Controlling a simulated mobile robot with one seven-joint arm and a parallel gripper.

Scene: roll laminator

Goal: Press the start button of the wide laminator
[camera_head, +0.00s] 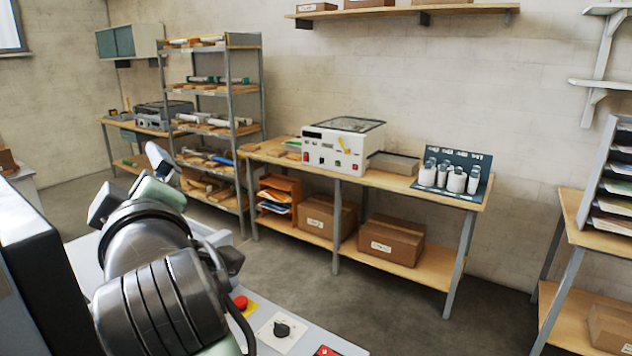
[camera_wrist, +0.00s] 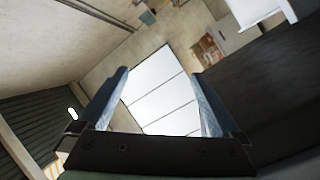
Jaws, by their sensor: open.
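A light grey machine top (camera_head: 305,340) is in the near foreground of the head view, partly behind my arm and cut off by the bottom edge. I cannot tell for sure that it is the wide laminator. It carries a red mushroom button (camera_head: 240,302) on a yellow plate, a black rotary knob (camera_head: 282,329) on a white plate, and a red item (camera_head: 327,351) cut off at the bottom edge. No button is clearly a start button. My gripper (camera_wrist: 160,73) is open and empty in the wrist view, pointing at the room's upper parts, away from these controls.
A white boxy machine (camera_head: 343,147) with red buttons stands on a wooden bench (camera_head: 405,183) by the wall. A shelf rack (camera_head: 229,117) stands left of it. A paper sorter table (camera_head: 605,231) is at right. Open floor (camera_head: 400,310) lies between.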

